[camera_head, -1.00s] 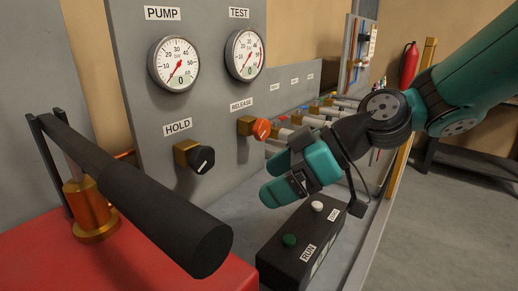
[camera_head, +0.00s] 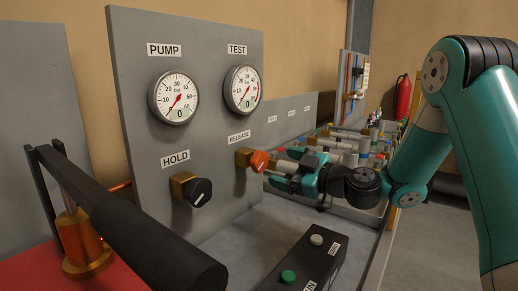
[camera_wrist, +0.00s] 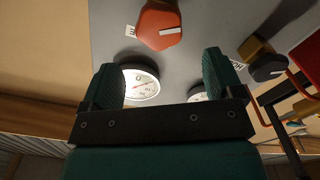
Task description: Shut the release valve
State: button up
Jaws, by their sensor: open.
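The release valve is an orange faceted knob (camera_head: 259,161) on a brass body under the RELEASE label on the grey panel. In the wrist view the orange knob (camera_wrist: 160,25) lies ahead of the fingertips, with a pale mark on its face. My gripper (camera_head: 277,175) is right of the knob in the head view, its teal fingers pointing toward the panel. In the wrist view my gripper (camera_wrist: 164,62) has its fingers wide apart with nothing between them. The knob appears beyond the fingertips; I cannot tell how small the gap is.
A black HOLD knob (camera_head: 199,192) sits lower left. The PUMP gauge (camera_head: 174,97) and TEST gauge (camera_head: 242,90) read near zero. A black pump handle (camera_head: 140,230) juts out at left. A black RUN button box (camera_head: 305,265) stands below my gripper. Pipes (camera_head: 345,150) crowd behind it.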

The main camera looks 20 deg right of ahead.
aim_at(262, 161)
jog(key=p+x, duration=0.3)
jog(key=x, duration=0.5)
jog(key=c, duration=0.9)
